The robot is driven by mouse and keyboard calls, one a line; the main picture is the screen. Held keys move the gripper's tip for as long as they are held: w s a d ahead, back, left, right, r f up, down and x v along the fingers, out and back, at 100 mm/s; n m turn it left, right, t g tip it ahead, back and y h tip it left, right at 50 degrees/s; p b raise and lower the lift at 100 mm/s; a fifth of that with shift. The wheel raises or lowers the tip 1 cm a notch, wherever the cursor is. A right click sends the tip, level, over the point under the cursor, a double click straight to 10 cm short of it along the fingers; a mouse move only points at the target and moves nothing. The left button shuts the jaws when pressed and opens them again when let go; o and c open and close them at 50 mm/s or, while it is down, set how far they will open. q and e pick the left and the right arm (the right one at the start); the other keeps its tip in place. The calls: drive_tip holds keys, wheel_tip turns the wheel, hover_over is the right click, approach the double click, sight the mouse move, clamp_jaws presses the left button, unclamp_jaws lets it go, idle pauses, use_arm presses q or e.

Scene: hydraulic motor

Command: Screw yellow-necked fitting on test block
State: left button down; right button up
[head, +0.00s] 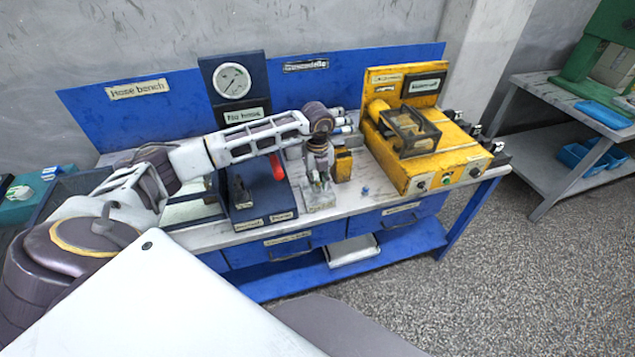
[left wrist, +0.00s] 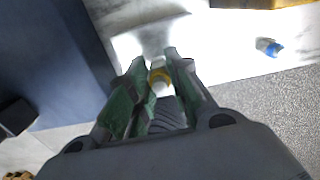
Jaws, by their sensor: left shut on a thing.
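My left gripper (head: 319,180) points down over a pale metal block (head: 318,204), seemingly the test block, near the bench's front edge. In the left wrist view its two green-padded fingers (left wrist: 154,82) are closed around a small fitting with a yellow ring (left wrist: 158,76) and a pale end. A bright pale surface (left wrist: 150,38) lies just beyond the fingertips. I cannot tell whether the fitting touches the block or sits in its port. In the head view the fitting is too small and hidden to make out. My right gripper is not in view.
A small blue-ended fitting (head: 365,190) lies on the bench right of the block; it also shows in the left wrist view (left wrist: 270,47). The dark pump stand (head: 258,205) with a red lever is close on the left. A yellow machine (head: 425,160) stands on the right.

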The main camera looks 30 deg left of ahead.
use_arm(q)
drive_tip(key=shift+m, duration=0.5)
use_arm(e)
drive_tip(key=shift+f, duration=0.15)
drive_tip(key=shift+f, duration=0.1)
use_arm(q)
drive_tip(key=shift+m, duration=0.5)
drive_tip(key=shift+m+b, duration=0.6)
drive_tip(key=shift+m, duration=0.5)
drive_tip(key=shift+a+f+m+b, duration=0.1)
drive_tip(key=shift+m+b, duration=0.25)
drive_tip(key=shift+m, duration=0.85)
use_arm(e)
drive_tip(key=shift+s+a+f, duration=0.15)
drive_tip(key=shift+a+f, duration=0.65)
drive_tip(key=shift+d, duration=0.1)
